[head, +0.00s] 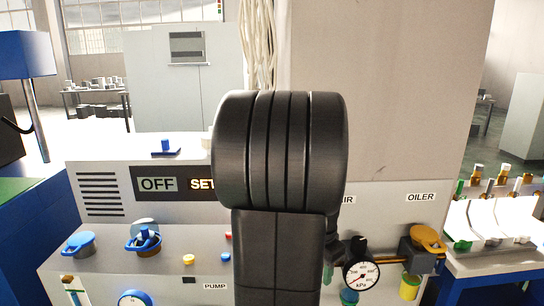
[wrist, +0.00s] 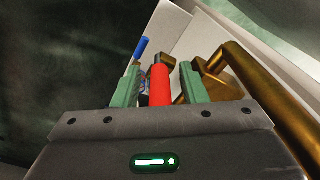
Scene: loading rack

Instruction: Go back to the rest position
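My gripper (wrist: 160,85) shows in the wrist view with two green fingers apart. A red cylinder (wrist: 160,84) stands between the fingers in that picture, with a visible gap on each side. Whether it lies between them in depth or beyond them I cannot tell. In the head view my black arm fills the middle and hides most of my gripper and part of the machine (head: 110,165).
The machine front carries an OFF display (head: 157,184), blue knobs (head: 80,243), a pressure gauge (head: 362,275) and a yellow-topped oiler (head: 428,238). A blue structure (head: 28,55) stands at the left.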

